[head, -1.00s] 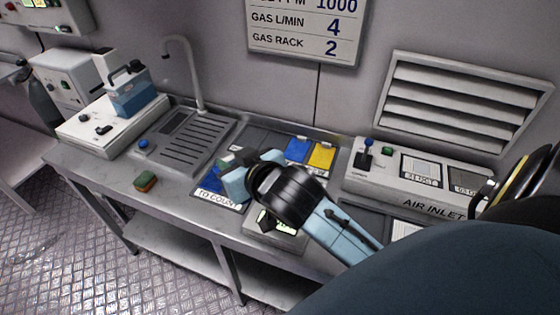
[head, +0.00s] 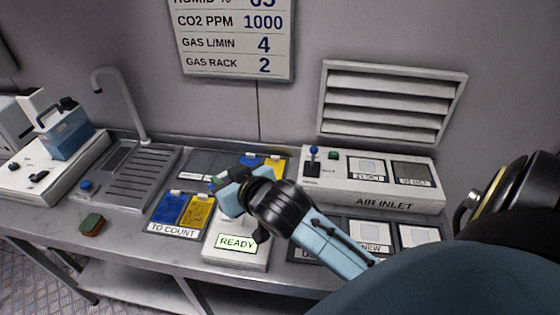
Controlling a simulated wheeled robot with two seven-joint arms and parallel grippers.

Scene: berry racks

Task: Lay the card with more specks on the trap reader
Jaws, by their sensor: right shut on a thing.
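The trap reader (head: 236,254) is a pale box on the bench with a lit READY display. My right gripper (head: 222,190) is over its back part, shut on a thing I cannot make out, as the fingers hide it. A TO COUNT tray (head: 172,232) lies just left of the reader. A blue card (head: 168,208) and a yellow card (head: 197,211) show in it, each with a white tab. Their specks are too small to compare. My left gripper is not in view.
Behind are another blue card (head: 250,160) and yellow card (head: 273,163). The AIR INLET box (head: 330,185) stands at the back right. A tray marked NEW (head: 345,237) is right of the reader. A sponge (head: 92,224) lies left, near the sink (head: 140,178).

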